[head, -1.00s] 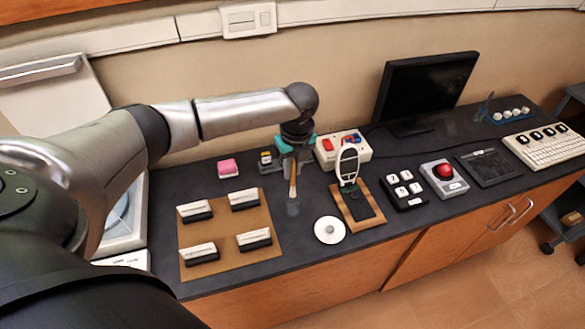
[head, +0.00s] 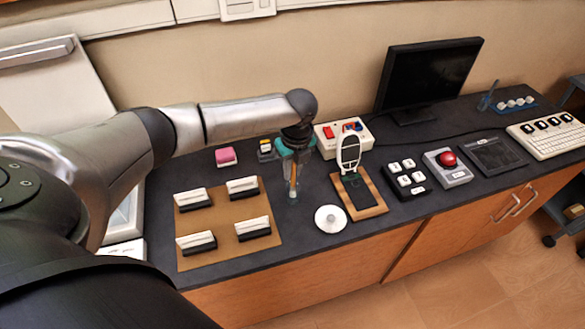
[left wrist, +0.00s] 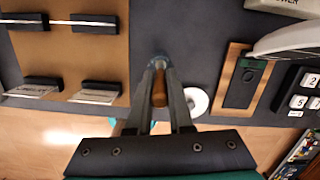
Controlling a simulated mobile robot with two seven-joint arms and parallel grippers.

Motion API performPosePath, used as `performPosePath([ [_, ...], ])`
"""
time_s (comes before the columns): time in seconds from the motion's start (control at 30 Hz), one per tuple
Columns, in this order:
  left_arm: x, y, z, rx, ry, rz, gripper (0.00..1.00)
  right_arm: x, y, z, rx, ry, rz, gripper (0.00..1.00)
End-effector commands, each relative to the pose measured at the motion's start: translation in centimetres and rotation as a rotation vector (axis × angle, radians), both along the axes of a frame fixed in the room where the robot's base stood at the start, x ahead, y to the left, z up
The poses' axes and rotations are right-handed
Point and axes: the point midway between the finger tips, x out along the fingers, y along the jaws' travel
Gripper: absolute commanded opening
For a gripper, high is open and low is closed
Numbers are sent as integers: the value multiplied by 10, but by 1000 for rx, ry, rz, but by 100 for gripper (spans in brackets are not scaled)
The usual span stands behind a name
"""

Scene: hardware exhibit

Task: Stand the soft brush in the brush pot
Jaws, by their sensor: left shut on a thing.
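My left gripper (head: 295,162) points down over the counter and is shut on the soft brush (head: 292,184), which hangs upright with its wooden handle between the fingers. My right gripper is not in view.
A brown mat (head: 224,216) with several black-and-white blocks lies left of the pot. A white round disc (head: 331,219) and a wooden stand (head: 366,203) are on its right. The counter's front edge is near.

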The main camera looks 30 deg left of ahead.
Motion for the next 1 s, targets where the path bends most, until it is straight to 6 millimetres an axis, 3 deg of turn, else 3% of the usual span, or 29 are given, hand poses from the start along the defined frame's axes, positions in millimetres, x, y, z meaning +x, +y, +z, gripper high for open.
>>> performPosePath([
  [0.03,0,0,0,0,0,0,0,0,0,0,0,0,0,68],
  [0.07,0,0,0,0,0,0,21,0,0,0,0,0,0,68],
  [0.37,0,0,0,0,0,0,54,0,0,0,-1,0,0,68],
  [0.73,0,-1,9,0,0,0,54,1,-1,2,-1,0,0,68],
  [1.0,-3,-7,65,-1,-4,-3,54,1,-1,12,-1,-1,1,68],
])
